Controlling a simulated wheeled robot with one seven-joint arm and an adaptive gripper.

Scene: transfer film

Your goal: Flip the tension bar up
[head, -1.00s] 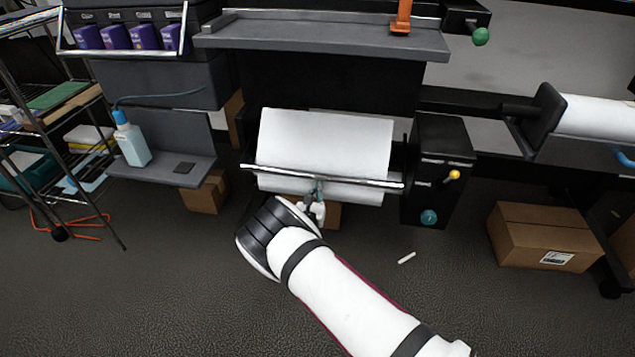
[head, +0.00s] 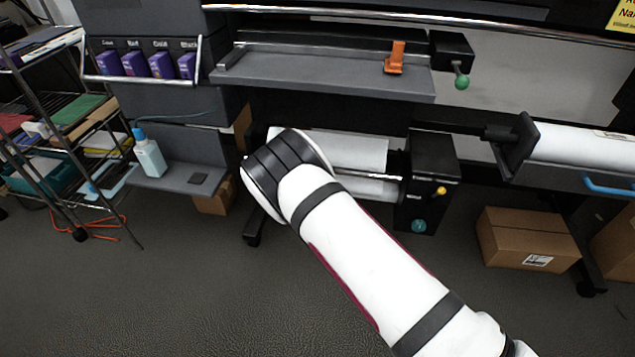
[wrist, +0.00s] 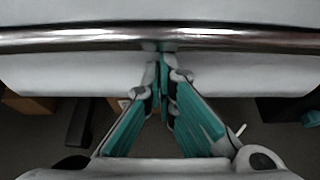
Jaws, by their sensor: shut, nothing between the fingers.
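The tension bar (head: 372,175) is a thin chrome rod lying across the white film (head: 368,150) low on the machine. In the wrist view the bar (wrist: 240,37) spans the whole width near the top, with white film above and below it. My gripper (wrist: 161,50) is shut and empty. Its teal fingertips meet at the lower edge of the bar near its middle; I cannot tell for sure whether they press on it. In the head view my arm hides the gripper and the left part of the bar.
A black end housing with a yellow knob (head: 440,191) and a teal knob (head: 418,226) stands right of the film. A grey shelf (head: 320,75) overhangs above. A cardboard box (head: 525,238) is on the floor at right, and a wire rack (head: 70,130) stands at left.

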